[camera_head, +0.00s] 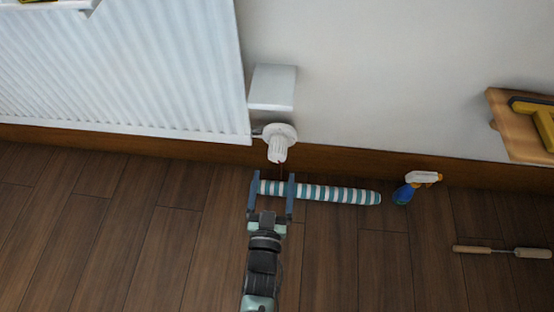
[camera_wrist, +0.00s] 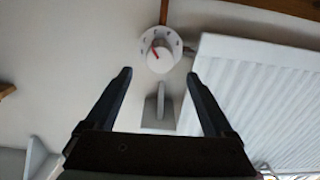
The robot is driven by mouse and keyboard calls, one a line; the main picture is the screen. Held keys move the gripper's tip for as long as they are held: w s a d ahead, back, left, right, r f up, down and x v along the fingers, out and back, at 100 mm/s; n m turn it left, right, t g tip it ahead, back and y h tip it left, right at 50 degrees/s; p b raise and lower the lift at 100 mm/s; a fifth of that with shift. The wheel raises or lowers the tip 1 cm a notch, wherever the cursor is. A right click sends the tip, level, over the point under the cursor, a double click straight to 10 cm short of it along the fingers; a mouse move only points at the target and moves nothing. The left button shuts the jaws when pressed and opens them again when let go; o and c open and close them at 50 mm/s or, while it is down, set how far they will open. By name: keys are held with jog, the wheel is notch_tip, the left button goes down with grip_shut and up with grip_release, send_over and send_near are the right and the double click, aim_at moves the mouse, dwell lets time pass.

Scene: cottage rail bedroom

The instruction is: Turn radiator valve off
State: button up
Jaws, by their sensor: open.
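The white radiator valve (camera_head: 279,142) sticks out at the lower right corner of the white radiator (camera_head: 120,65), low on the wall. In the wrist view the valve's round face (camera_wrist: 160,49) shows a red pointer line and dark marks around its rim; the marks are too small to read. My gripper (camera_head: 271,178) is open and empty, with its two fingers spread below the valve in the head view. In the wrist view the valve lies beyond and between the fingertips (camera_wrist: 158,73), apart from them.
A white box (camera_head: 272,87) is on the wall just above the valve. A teal-striped roll (camera_head: 330,194) lies on the floor by my gripper. A spray bottle (camera_head: 412,187) and a long-handled tool (camera_head: 502,252) are to the right. A wooden shelf (camera_head: 508,127) holds a yellow tool (camera_head: 541,122).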

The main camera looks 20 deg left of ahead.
aim_at(277, 159)
jog(key=b+x, duration=0.2)
jog(key=x, duration=0.4)
jog(key=shift+f+b, duration=0.2)
jog(key=shift+b, duration=0.15)
jog(key=shift+w+a+r, duration=0.15)
jog(key=shift+w, duration=0.45)
jog(key=c, duration=1.4)
